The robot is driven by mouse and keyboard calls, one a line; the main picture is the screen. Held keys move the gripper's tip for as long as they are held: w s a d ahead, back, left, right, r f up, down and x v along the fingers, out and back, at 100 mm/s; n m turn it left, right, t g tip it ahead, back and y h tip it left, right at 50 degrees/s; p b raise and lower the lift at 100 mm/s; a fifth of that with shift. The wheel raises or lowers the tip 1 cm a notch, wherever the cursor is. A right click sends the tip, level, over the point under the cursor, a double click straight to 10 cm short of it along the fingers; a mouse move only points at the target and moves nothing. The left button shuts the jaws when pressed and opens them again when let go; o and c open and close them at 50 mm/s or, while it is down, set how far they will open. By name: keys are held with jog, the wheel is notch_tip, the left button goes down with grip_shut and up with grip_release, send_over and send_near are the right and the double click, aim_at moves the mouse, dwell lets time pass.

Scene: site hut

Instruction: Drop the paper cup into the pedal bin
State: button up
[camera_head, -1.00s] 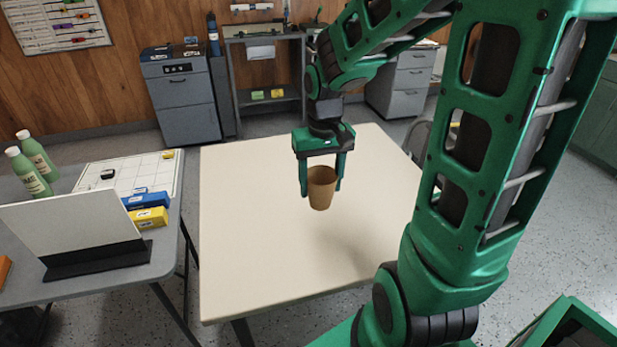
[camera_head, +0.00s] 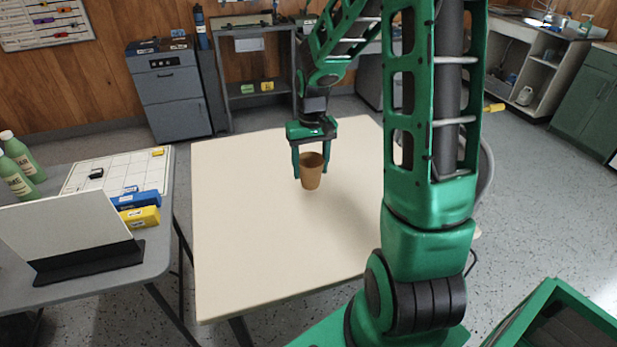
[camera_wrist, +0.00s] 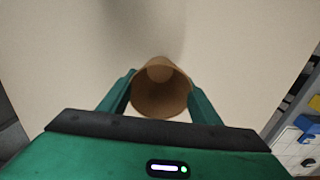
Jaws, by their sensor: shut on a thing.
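My gripper (camera_head: 311,172) is shut on the brown paper cup (camera_head: 312,178), one finger on each side. It holds the cup upright above the bare cream table (camera_head: 250,235), with a soft shadow on the top to the right. In the wrist view I look into the cup's open mouth (camera_wrist: 160,92) between the two green fingers (camera_wrist: 160,97); it looks empty.
A grey table (camera_head: 165,225) at the left holds green bottles (camera_head: 18,172), a whiteboard, a laptop-like white panel (camera_head: 65,235) and blue and yellow boxes. Grey cabinets stand by the back wall. Speckled floor (camera_head: 540,180) is open at the right.

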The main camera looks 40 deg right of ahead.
aim_at(310, 177)
jog(key=shift+w+f, duration=0.1)
jog(key=shift+f, duration=1.95)
jog(key=shift+f, duration=0.1)
jog(key=o, duration=1)
jog(key=shift+o, duration=0.2)
